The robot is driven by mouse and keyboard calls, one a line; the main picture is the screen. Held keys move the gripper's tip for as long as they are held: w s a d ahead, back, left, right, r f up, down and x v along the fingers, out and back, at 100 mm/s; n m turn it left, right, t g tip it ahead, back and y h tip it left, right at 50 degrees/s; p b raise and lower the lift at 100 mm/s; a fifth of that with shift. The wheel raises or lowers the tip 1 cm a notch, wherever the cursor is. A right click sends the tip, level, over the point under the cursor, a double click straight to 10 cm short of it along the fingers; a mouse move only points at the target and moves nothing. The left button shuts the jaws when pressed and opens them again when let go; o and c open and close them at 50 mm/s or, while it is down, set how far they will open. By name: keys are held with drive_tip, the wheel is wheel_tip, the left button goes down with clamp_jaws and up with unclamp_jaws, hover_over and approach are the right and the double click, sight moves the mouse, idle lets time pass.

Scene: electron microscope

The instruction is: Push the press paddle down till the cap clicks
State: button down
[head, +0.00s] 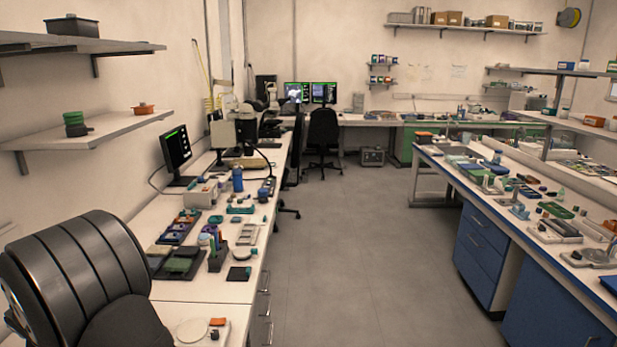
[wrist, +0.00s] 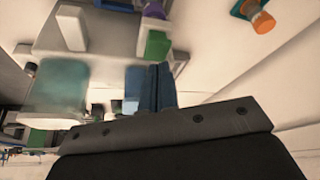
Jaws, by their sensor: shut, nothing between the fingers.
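I cannot pick out the press paddle or the cap with certainty. In the wrist view a pale grey apparatus (wrist: 108,38) fills the upper left, with a white upright block (wrist: 70,28) on it. A green block (wrist: 157,46) with a purple part (wrist: 154,10) beyond it sits at its right side. In the head view my gripper is not seen.
In the wrist view a teal translucent block (wrist: 60,85) lies left of my fingers, and an orange-capped blue piece (wrist: 262,20) at upper right. In the head view the left bench (head: 200,290) holds trays, a black rack (head: 217,258) and a monitor (head: 176,147). The aisle floor is clear.

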drive_tip(key=shift+f, duration=1)
idle(0.4)
drive_tip(key=shift+r, duration=3.55)
drive_tip(key=shift+f, duration=0.1)
drive_tip(key=shift+f, duration=3.3)
drive_tip(key=d+r+m+g+y, duration=0.1)
drive_tip(key=d+r+m+g, duration=0.2)
drive_tip(key=r+m, duration=0.9)
drive_tip(key=d+m, duration=0.2)
drive_tip(key=m, duration=0.2)
drive_tip(key=shift+w+d+m, duration=0.2)
drive_tip(key=shift+d+m, duration=0.2)
